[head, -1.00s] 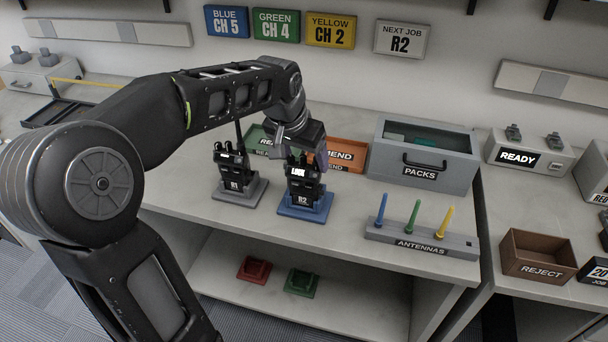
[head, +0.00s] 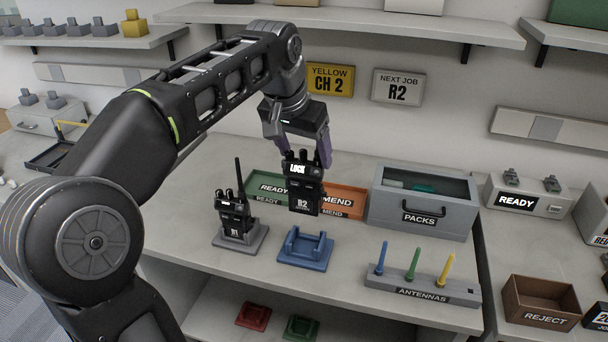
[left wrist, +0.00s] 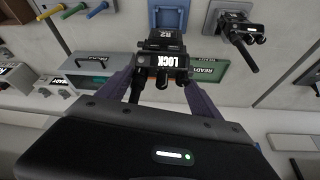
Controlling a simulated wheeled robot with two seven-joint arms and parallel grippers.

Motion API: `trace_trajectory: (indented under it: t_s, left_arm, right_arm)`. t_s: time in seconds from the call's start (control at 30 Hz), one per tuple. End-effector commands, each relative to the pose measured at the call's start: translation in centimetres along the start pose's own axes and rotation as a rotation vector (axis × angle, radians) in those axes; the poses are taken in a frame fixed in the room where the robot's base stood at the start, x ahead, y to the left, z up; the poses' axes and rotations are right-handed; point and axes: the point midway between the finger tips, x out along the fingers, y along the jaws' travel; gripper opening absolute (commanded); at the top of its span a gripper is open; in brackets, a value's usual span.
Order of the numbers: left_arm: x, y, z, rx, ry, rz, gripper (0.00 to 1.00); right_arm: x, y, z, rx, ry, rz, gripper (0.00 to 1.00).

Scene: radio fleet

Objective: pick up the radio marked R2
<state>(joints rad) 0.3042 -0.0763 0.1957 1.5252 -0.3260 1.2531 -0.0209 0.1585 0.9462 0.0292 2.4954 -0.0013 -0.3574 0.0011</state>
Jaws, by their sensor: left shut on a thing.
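The radio marked R2 (head: 304,196) is a black handset with a LOCK label on top. My left gripper (head: 302,158) is shut on it and holds it upright in the air, above and apart from the empty blue stand (head: 306,250). In the left wrist view the radio R2 (left wrist: 168,62) sits between the two fingers of the left gripper (left wrist: 160,85). The radio marked R1 (head: 235,214), with a tall antenna, stands in a grey stand (head: 241,237) to the left. My right gripper does not show.
A green READY tray (head: 266,187) and an orange MEND tray (head: 344,201) lie behind the held radio. A grey PACKS box (head: 421,201) stands to the right. An ANTENNAS rack (head: 420,289) is at the front right, with a brown REJECT bin (head: 541,301) farther right.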

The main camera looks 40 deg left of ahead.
Motion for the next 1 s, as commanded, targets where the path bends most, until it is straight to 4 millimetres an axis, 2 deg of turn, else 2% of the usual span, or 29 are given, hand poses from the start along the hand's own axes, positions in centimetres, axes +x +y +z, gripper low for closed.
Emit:
trace_trajectory:
  t_s: [0.03,0.1,0.3,1.0]
  left_arm:
    - [-1.2,0.0,-0.6,0.0,0.005,0.001,0.02]
    - [-2.2,0.0,-1.0,0.0,0.003,0.0,0.02]
    - [-3.7,0.0,-1.6,0.001,0.002,0.0,0.02]
    - [-3.9,0.0,-1.6,0.001,0.001,0.0,0.02]
  right_arm:
    - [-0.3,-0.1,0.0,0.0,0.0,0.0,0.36]
    - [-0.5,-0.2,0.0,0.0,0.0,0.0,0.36]
    - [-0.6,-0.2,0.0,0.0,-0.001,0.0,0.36]
    - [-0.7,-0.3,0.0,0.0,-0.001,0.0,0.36]
